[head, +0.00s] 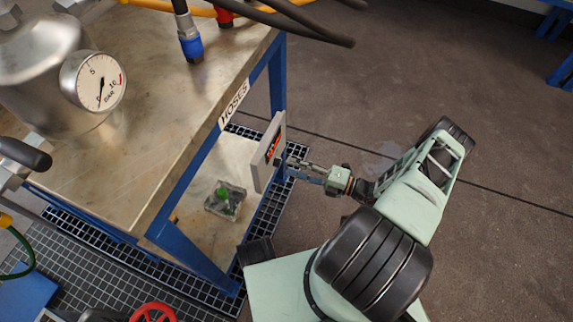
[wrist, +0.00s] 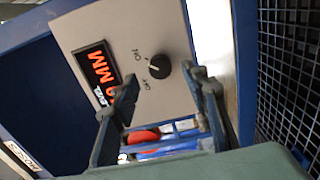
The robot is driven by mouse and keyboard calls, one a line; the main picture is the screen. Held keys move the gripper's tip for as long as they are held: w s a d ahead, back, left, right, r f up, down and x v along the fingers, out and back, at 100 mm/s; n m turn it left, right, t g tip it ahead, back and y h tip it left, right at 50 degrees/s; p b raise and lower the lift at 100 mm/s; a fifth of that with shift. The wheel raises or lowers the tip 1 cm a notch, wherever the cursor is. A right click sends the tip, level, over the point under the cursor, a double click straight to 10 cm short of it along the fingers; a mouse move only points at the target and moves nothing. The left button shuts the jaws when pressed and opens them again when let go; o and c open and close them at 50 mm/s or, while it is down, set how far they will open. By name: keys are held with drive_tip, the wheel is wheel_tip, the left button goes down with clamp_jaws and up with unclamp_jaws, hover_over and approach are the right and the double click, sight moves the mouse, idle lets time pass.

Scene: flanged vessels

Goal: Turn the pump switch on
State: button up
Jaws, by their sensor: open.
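The pump switch is a round black knob (wrist: 159,67) on a light grey panel (wrist: 190,35), with ON and OFF lettering on its left. A small pale mark shows on the knob, but I cannot tell firmly which label it points to. My gripper (wrist: 160,93) is open, its two fingers spread with the knob between and slightly beyond them. I see no clear contact with the knob. In the head view my gripper (head: 284,164) is close to the panel (head: 262,152) at the table's right side; the arm hides part of it, and the knob is hard to make out.
A dark display (wrist: 98,67) with red characters sits left of the knob. The blue-framed table (head: 185,205) carries a metal vessel with a gauge (head: 98,82) and hoses. A small green-topped item (head: 225,199) lies on the lower shelf. Mesh (wrist: 285,80) stands at right. The floor right of my arm is clear.

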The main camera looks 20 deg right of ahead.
drive_tip(key=v, duration=0.8)
drive_tip(key=shift+d, duration=0.25)
drive_tip(key=shift+s, duration=0.15)
